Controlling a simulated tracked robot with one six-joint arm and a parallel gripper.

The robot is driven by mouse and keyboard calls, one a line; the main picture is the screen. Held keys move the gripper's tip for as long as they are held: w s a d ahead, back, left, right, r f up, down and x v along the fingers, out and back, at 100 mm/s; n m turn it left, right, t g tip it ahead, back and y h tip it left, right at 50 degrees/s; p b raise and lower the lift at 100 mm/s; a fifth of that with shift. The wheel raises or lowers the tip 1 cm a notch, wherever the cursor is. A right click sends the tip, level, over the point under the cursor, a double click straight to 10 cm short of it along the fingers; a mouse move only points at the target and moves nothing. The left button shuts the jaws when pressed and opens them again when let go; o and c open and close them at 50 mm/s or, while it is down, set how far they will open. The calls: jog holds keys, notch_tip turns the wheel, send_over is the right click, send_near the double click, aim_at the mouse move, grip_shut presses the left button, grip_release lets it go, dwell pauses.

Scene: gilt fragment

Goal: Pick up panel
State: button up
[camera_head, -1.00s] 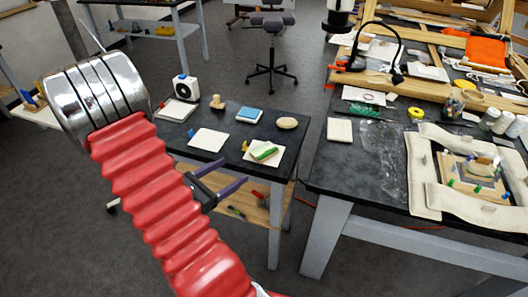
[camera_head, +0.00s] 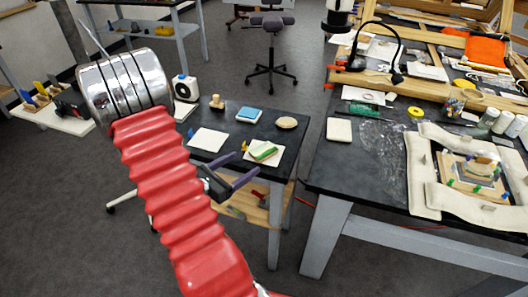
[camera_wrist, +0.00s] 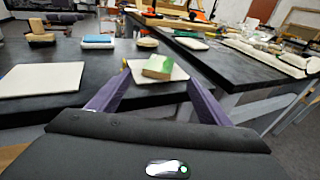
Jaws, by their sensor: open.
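A small wooden block with a green top (camera_head: 263,151), which may be the panel, lies tilted on a white pad (camera_head: 250,158) at the front right of the small dark table. In the wrist view the block (camera_wrist: 158,67) shows beyond and between my fingers, with its white pad (camera_wrist: 178,76) under it. My gripper (camera_head: 246,166) has purple fingers, spread apart and empty, just short of the block. It also shows in the wrist view (camera_wrist: 160,80). I cannot tell its exact height over the table.
A white square (camera_head: 209,140), a blue-topped box (camera_head: 249,115), a round tan piece (camera_head: 287,122) and a wooden stamp-like piece (camera_head: 217,102) stand on the small table. A larger dark workbench (camera_head: 370,160) stands right, holding a cushioned framed piece (camera_head: 424,175).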

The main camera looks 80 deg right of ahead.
aim_at(259, 154)
jog(key=shift+x, duration=1.75)
jog(key=shift+x, duration=2.6)
jog(key=shift+c, duration=0.6)
jog(key=c, duration=1.2)
jog(key=shift+c, duration=0.2)
notch_tip(259, 154, up, 10)
jog(key=shift+w, duration=0.1)
